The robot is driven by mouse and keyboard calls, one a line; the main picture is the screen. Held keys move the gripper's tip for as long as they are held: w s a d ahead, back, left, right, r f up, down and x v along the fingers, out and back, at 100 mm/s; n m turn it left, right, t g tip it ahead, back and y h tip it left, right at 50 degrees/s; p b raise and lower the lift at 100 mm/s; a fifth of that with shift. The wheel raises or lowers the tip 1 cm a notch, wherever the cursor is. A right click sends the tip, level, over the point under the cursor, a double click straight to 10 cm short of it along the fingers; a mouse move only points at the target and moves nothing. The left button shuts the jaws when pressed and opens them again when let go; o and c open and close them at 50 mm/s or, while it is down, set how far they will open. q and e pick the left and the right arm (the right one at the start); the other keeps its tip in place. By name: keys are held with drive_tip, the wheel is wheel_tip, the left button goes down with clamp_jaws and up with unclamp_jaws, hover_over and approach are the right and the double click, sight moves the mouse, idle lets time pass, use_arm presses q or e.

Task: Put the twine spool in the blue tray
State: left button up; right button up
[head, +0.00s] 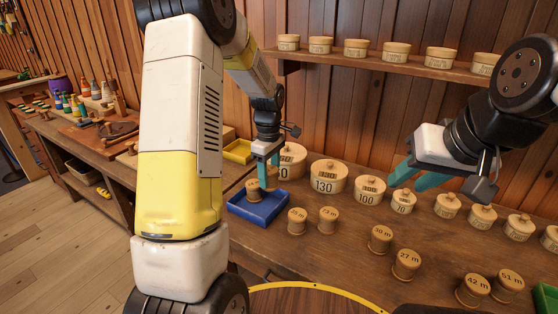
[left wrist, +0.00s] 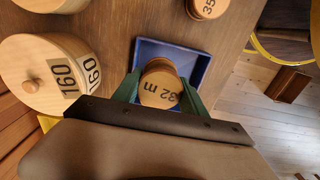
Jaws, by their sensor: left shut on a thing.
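A wooden spool marked 32 m (left wrist: 160,84) is between the green fingers of my left gripper (left wrist: 158,92) in the left wrist view. In the head view the spool (head: 252,187) is within the outline of the blue tray (head: 262,214), with my left gripper (head: 263,183) shut on it. The blue tray's wall also shows around it in the left wrist view (left wrist: 204,66). I cannot tell whether the spool touches the tray floor. My right gripper (head: 412,184) is open and empty above the bench at the right.
Several spools, such as one marked 27 m (head: 406,264), stand on the bench right of the tray. Round lidded boxes, such as the 130 one (head: 327,176), line the back. A yellow tray (head: 238,151) lies behind the blue tray. A green tray edge (head: 546,299) shows at far right.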

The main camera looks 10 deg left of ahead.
use_arm(q)
drive_tip(key=shift+f, duration=3.7)
drive_tip(key=o, duration=1.5)
drive_tip(key=shift+c, duration=0.2)
drive_tip(key=shift+r, duration=4.55)
drive_tip(key=shift+s, duration=0.1)
